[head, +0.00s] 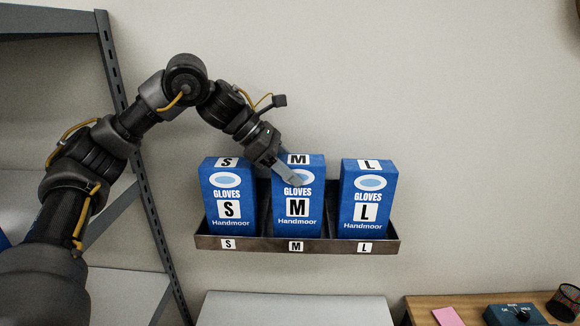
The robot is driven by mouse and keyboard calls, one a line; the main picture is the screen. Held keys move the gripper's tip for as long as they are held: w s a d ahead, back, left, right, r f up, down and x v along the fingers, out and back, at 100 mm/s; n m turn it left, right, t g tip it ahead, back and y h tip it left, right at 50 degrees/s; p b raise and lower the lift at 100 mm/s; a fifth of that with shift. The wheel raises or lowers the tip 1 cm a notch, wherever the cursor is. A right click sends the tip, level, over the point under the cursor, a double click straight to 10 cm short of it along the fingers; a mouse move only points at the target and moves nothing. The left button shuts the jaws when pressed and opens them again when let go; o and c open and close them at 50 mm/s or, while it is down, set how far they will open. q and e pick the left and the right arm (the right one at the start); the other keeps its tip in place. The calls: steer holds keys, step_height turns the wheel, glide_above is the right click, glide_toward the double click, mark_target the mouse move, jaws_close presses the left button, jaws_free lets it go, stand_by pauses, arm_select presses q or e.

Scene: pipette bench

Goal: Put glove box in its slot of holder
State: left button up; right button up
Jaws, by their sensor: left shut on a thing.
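The metal holder (375,246) on the wall has three slots labelled S, M and L. The blue glove box M (297,225) stands upright in the middle slot, above the M label. My left gripper (290,175) is shut on glove box M near its top, with a finger across the upper front face. The blue glove box S (226,195) stands in the left slot, and the blue glove box L (367,195) in the right slot. The lower part of each box is hidden behind the holder's front lip. My right gripper is not in view.
A grey metal shelf rack (130,150) stands at the left, behind my left arm. A pale surface (295,310) lies below the holder. A wooden desk (415,312) at the lower right bears a pink note (447,316), a blue device (515,314) and a black mesh cup (565,302).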

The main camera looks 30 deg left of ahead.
arm_select(q)
steer(key=o, duration=1.5)
steer(key=shift+r, duration=0.3)
steer(key=v, duration=0.4)
steer(key=shift+w+d+r, duration=0.1)
steer(key=shift+d+r, duration=0.05)
steer(key=shift+d, duration=0.05)
steer(key=shift+p+v, duration=0.55)
steer(key=shift+v, duration=3.65)
steer(key=shift+a, duration=0.1)
